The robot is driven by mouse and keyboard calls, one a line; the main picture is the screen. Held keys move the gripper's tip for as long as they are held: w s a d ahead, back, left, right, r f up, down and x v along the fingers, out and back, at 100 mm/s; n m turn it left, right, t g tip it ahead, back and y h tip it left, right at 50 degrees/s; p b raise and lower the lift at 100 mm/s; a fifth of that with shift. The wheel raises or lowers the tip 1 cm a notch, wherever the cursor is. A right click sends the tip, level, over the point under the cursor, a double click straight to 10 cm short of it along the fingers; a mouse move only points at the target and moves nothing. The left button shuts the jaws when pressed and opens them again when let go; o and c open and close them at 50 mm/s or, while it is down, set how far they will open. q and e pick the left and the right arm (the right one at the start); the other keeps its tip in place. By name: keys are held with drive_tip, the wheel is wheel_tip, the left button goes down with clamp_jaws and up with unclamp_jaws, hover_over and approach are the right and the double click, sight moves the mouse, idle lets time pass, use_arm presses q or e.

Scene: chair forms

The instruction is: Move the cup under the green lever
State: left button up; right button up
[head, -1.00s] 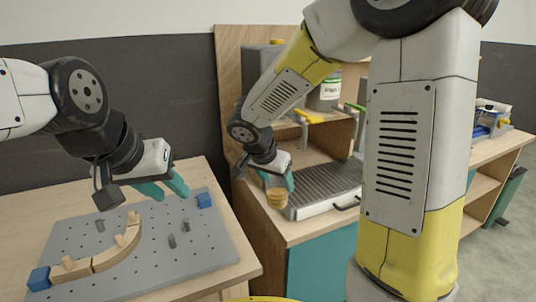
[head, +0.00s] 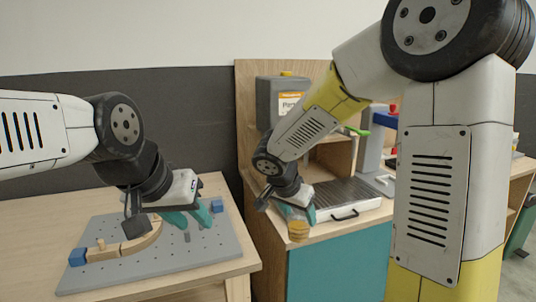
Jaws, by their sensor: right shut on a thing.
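The cup (head: 298,231), small and yellow-brown, is at the front left corner of the counter, beside the ridged drip tray. My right gripper (head: 298,213) reaches down to it from above, its teal fingers shut on the cup. I cannot tell whether the cup's base touches the counter. The green lever (head: 357,131) sticks out above the tray, further back and to the right of the cup; my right arm hides part of the area beside it. My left gripper (head: 190,218) is open and empty above the pegboard on the left table.
The drip tray (head: 345,193) has a dark handle at its front. The pegboard (head: 150,262) holds a curved wooden piece (head: 140,241), pegs and blue blocks. My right arm blocks much of the right side.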

drive_tip(key=shift+w+d+f, duration=0.2)
drive_tip(key=shift+w+d, duration=0.15)
drive_tip(key=shift+w, duration=0.05)
drive_tip(key=w+d+f+n+t+y, duration=0.1)
drive_tip(key=w+d+f+n+y, duration=0.2)
drive_tip(key=w+d+f+n, duration=0.2)
wheel_tip(320, 180, down, 3)
drive_tip(key=shift+d+f+n, duration=0.2)
drive_tip(key=shift+d+n, duration=0.35)
drive_tip(key=shift+n, duration=0.05)
drive_tip(key=shift+s+d+f+n+y, duration=0.1)
drive_tip(key=shift+s+f+n+y, duration=0.05)
drive_tip(key=shift+f+n, duration=0.15)
drive_tip(key=shift+s+d+f+n+y, duration=0.1)
drive_tip(key=shift+f+n+y, duration=0.1)
drive_tip(key=shift+f, duration=0.2)
